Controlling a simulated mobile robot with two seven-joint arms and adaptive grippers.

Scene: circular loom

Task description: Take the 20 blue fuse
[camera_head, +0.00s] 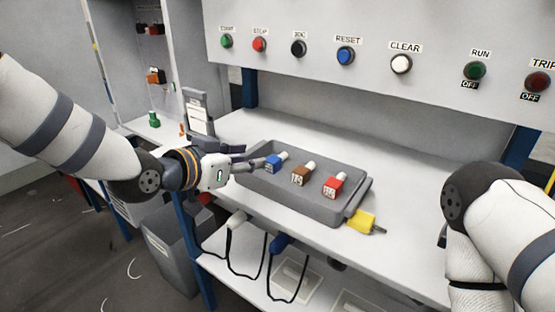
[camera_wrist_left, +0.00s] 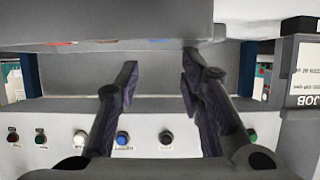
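The blue fuse (camera_head: 274,163) lies at the left end of the grey tray (camera_head: 285,199), its pale end pointing up and right. A brown fuse (camera_head: 300,176) and a red fuse (camera_head: 335,186) lie to its right. My left gripper (camera_head: 250,158) is at the tray's left rim with its fingers pointing at the blue fuse, very close to it; I cannot tell whether they touch. In the left wrist view the gripper (camera_wrist_left: 158,68) is open with nothing between the fingers. A sliver of blue (camera_wrist_left: 157,41) shows at the top there. My right gripper is out of view.
A yellow-handled tool (camera_head: 362,222) lies at the tray's front right corner. A panel of labelled buttons (camera_head: 345,55) stands above the back of the bench. A job card holder (camera_head: 200,115) stands behind my left gripper. The bench is clear right of the tray.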

